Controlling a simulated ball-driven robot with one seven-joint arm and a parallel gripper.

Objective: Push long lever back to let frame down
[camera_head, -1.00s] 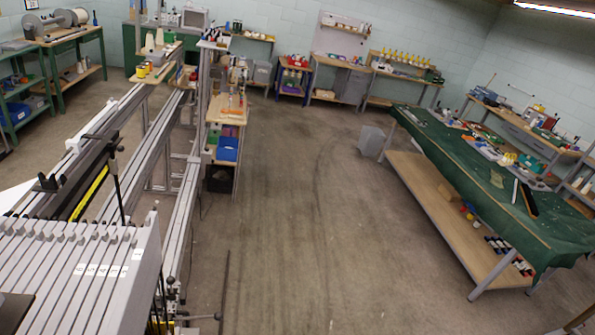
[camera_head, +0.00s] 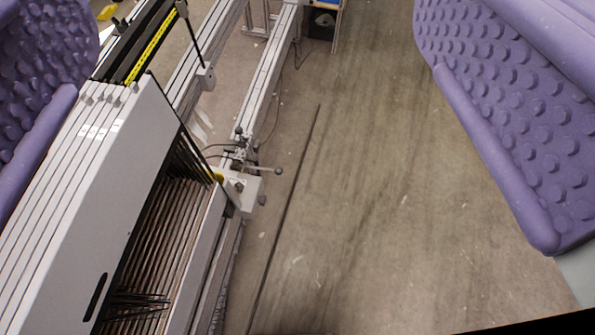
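A thin, dark upright lever (camera_head: 193,38) with a small knob on top stands at the upper left, its foot in a light grey block on a rail. A shorter lever with a ball end (camera_head: 264,170) sticks out sideways from a fitting on the machine's side. I cannot tell for sure which is the long lever. The stack of grey frames (camera_head: 75,190) fills the left, with thin dark rods inside its open end. My gripper (camera_head: 270,185) is open, its two purple studded pads wide apart at left and right. It appears empty, and I see no contact with either lever.
A long dark bar (camera_head: 285,215) lies on the concrete floor beside the machine. Metal rails (camera_head: 265,85) run back from the machine. The floor (camera_head: 390,220) right of the bar is clear.

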